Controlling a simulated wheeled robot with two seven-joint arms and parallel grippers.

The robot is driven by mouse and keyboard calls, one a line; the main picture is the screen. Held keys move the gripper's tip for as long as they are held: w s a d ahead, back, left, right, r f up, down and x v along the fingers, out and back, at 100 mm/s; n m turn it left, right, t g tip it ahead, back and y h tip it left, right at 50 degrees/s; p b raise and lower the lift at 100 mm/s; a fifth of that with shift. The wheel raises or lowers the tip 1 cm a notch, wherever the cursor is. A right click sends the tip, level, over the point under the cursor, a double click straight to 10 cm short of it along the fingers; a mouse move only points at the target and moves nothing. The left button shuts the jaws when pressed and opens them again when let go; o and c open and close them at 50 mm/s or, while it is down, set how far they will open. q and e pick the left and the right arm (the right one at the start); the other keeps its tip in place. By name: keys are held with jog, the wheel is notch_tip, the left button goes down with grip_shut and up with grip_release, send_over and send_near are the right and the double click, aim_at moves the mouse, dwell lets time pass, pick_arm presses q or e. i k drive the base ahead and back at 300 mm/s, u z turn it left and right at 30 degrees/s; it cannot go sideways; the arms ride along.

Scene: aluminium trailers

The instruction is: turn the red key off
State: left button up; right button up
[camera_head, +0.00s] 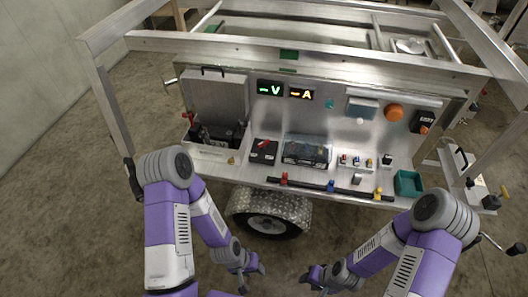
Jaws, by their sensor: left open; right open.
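A black square box (263,151) with a red handle-like part (266,144) lying at a slant on its top sits on the trailer's shelf, left of centre; it looks like the red key's switch. Another small red piece (188,119) shows at the left by a black battery-like box. My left gripper (256,272) is open, low in front of the trailer by the wheel, well below the shelf. My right gripper (314,276) is open and low, right of the left one. Both are empty and far from the red parts.
A metal back panel carries lit green and orange displays (286,92) and an orange round knob (393,112). A dark rail (330,188) with red, blue and yellow handles runs along the shelf's front edge. A green tray (408,184) sits right. Aluminium frame bars flank the trailer.

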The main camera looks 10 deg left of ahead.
aim_at(262, 144)
jog(key=u, duration=2.3)
jog(key=i, duration=1.1)
jog(key=z, duration=2.3)
